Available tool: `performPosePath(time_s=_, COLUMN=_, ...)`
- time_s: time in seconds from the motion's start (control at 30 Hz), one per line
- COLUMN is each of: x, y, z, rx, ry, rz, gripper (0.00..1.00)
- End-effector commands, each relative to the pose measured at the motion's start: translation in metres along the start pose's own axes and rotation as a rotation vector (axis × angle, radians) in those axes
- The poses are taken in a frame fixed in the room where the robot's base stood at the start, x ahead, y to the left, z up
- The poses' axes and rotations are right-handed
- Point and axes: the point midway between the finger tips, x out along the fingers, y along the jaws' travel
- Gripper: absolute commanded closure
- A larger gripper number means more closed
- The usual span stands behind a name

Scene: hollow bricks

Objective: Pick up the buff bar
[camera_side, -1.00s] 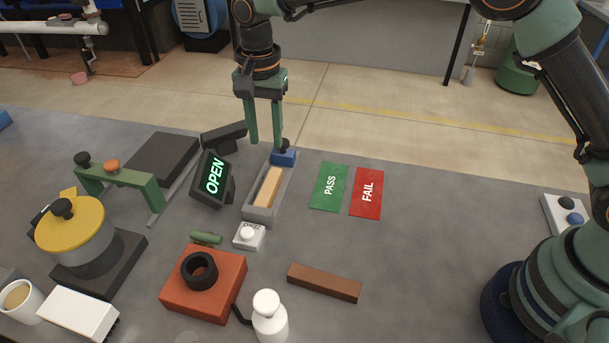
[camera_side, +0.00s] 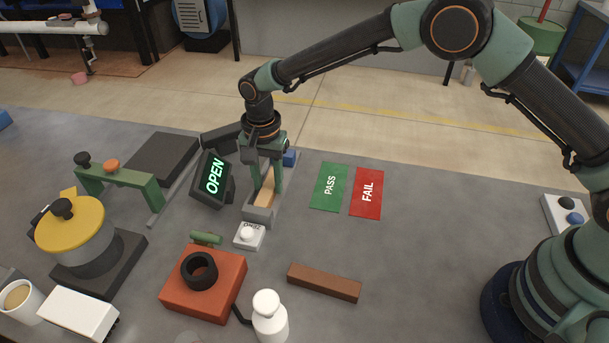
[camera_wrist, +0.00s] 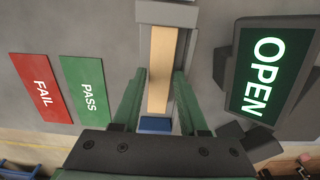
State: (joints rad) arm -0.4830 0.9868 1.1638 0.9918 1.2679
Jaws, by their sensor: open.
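The buff bar (camera_side: 265,192) lies lengthwise in a grey open-topped fixture (camera_side: 262,213) with a blue block (camera_side: 289,158) at its far end. My gripper (camera_side: 267,190) is open, with its green fingers pointing down over the bar in the side view. In the wrist view the bar (camera_wrist: 161,68) runs up from between the two fingers (camera_wrist: 157,88), and bare gaps show beside it. Whether the fingertips are level with the bar or just above it I cannot tell. The fingers hide part of the bar in the side view.
A display reading OPEN (camera_side: 213,178) stands close left of the fixture. A white button box (camera_side: 249,236) sits at its near end. Green PASS (camera_side: 329,186) and red FAIL (camera_side: 367,193) mats lie to the right. A brown bar (camera_side: 324,283) lies in front.

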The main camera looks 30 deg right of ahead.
Motion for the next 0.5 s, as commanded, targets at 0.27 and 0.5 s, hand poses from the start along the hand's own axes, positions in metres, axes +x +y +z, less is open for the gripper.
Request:
performPosePath(time_s=0.27, x=0.0052, y=0.0, z=-0.0004, rx=0.0, ry=0.0, rz=-0.001, gripper=0.57)
performPosePath(time_s=0.5, x=0.0045, y=-0.0003, z=-0.0005, rx=0.0, ry=0.001, rz=-0.002, gripper=1.0)
